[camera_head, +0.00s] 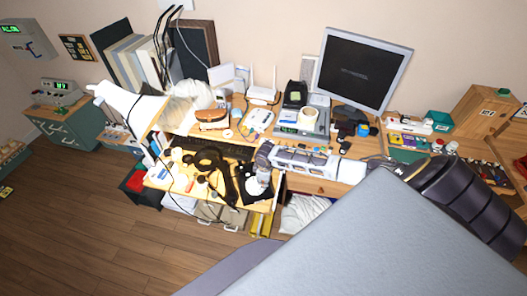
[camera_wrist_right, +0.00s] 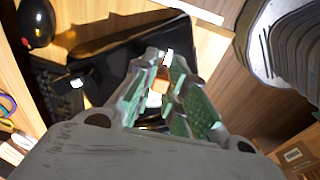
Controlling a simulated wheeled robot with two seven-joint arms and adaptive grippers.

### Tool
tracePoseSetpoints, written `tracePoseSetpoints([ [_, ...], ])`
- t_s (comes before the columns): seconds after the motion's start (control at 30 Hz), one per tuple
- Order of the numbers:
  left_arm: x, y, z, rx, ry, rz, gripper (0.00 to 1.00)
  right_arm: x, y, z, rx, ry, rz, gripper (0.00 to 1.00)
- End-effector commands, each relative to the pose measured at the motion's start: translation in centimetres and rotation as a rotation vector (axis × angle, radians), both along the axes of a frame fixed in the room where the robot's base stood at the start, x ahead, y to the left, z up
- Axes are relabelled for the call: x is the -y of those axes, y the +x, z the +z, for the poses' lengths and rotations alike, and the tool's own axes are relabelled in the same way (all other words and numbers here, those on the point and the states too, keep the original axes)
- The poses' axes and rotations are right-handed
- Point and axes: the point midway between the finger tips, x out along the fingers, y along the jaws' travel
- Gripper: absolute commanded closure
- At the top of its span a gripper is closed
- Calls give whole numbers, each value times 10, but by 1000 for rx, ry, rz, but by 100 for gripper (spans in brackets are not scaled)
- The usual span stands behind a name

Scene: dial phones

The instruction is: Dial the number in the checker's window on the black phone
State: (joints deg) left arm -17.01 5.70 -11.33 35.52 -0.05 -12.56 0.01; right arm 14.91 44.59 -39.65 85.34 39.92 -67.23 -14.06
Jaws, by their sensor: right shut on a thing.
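The black phone (camera_head: 251,197) sits near the front edge of the cluttered desk. Its dark body also shows in the right wrist view (camera_wrist_right: 125,45). My right gripper (camera_head: 263,178) reaches down over the phone in the head view. In the right wrist view, its fingers (camera_wrist_right: 164,82) with green pads are shut on a small orange and white piece (camera_wrist_right: 160,86). The fingers hide most of that piece and part of the phone. A grey device with a green-lit window (camera_head: 289,129) stands behind; I cannot read any digits or tell if it is the checker. My left gripper is out of view.
A monitor (camera_head: 360,68) stands at the back. A keyboard (camera_head: 212,146), a white lamp (camera_head: 128,103) and a dark looped object (camera_head: 212,160) crowd the desk on the left. The wooden floor (camera_head: 110,235) is open at the front left.

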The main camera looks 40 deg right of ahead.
Motion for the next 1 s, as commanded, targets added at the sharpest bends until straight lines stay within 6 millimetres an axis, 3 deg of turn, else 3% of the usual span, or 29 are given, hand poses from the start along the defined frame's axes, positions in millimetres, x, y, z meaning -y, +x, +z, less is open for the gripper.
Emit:
tracePoseSetpoints([
  [0.5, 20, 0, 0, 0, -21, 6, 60, -2, -5, 12, -1, 1, 1, 97],
  [1.0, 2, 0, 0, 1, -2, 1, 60, -2, -5, 12, 0, 0, 1, 97],
])
